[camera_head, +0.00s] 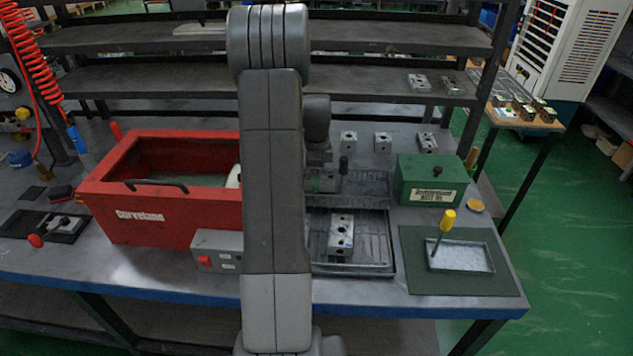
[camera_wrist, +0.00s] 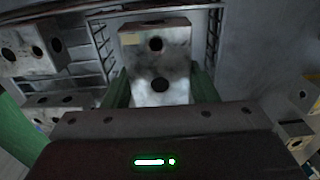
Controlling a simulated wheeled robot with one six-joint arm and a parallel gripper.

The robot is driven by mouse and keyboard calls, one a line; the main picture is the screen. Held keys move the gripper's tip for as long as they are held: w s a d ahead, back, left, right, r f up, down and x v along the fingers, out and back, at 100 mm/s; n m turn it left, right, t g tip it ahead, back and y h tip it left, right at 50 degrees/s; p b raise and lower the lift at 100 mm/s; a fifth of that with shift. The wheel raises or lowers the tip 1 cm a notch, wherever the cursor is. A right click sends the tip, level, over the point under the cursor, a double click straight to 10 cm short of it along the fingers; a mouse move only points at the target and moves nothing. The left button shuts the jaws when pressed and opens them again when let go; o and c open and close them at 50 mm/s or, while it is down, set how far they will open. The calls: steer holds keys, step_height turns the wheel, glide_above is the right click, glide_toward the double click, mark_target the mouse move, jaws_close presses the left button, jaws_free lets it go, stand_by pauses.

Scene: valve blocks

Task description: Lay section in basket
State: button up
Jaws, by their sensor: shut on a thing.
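My gripper (camera_wrist: 160,88) is shut on a pale metal valve section (camera_wrist: 157,40) with round dark holes. Its green fingers sit on both sides of the section in the wrist view. A dark, slotted basket-like frame (camera_wrist: 103,45) shows beyond and below it; I cannot tell whether the section touches it. In the head view my arm hides most of the gripper and the held section. A dark ribbed tray (camera_head: 381,262) lies right of my arm, with a metal block (camera_head: 341,231) in it.
A red open tub (camera_head: 165,216) stands left of my arm. A green box (camera_head: 432,181) and a dark mat (camera_head: 420,284) with a small tray (camera_head: 462,257) and yellow-handled tool (camera_head: 447,222) are at right. Several metal blocks (camera_head: 382,142) stand behind.

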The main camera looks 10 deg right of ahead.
steer(key=shift+f, duration=1.1)
steer(key=shift+f, duration=0.15)
steer(key=o, duration=1.3)
step_height(320, 180, up, 12)
steer(key=shift+r, duration=0.15)
step_height(320, 180, down, 13)
steer(key=shift+r, duration=2.4)
